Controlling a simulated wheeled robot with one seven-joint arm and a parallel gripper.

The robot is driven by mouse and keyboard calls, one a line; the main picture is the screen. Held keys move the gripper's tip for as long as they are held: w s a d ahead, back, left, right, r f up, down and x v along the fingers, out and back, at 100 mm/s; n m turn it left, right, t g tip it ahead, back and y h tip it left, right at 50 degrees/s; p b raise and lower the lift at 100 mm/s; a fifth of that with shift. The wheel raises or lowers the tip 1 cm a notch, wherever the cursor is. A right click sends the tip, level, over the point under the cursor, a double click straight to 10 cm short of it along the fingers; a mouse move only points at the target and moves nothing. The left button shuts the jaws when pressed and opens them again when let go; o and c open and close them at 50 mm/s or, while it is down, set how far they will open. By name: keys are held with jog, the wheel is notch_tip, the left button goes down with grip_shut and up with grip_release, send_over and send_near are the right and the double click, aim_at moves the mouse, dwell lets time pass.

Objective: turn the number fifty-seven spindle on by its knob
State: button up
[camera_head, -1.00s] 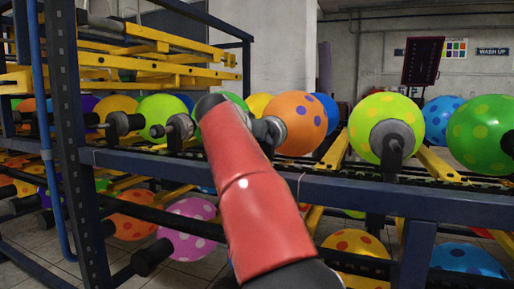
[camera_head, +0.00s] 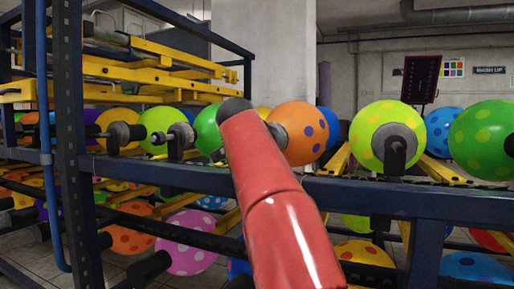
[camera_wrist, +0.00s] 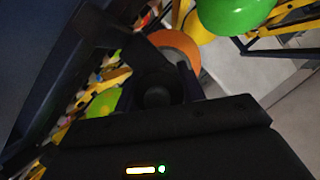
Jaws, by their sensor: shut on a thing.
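In the head view, an orange balloon with purple spots (camera_head: 304,135) sits on a spindle with a grey hub (camera_head: 279,135), partly behind my red arm. My arm hides the knob and my gripper there. In the wrist view, my gripper (camera_wrist: 158,92) is shut on a round dark knob (camera_wrist: 155,96) in front of the orange balloon (camera_wrist: 176,43). The picture is dark, and the knob's turn position cannot be told. No spindle number can be read.
A dark blue rack rail (camera_head: 350,196) runs across the front. A yellow-green balloon (camera_head: 365,128) on its spindle stands to the right, a green one (camera_head: 484,140) beyond. A blue upright post (camera_head: 72,150) stands at the left. More balloons hang below.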

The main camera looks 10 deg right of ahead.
dwell(0.4)
jog(key=o, duration=1)
jog(key=shift+a, duration=0.1)
jog(key=v, duration=0.7)
jog(key=shift+s+a, duration=0.1)
jog(key=shift+s, duration=0.25)
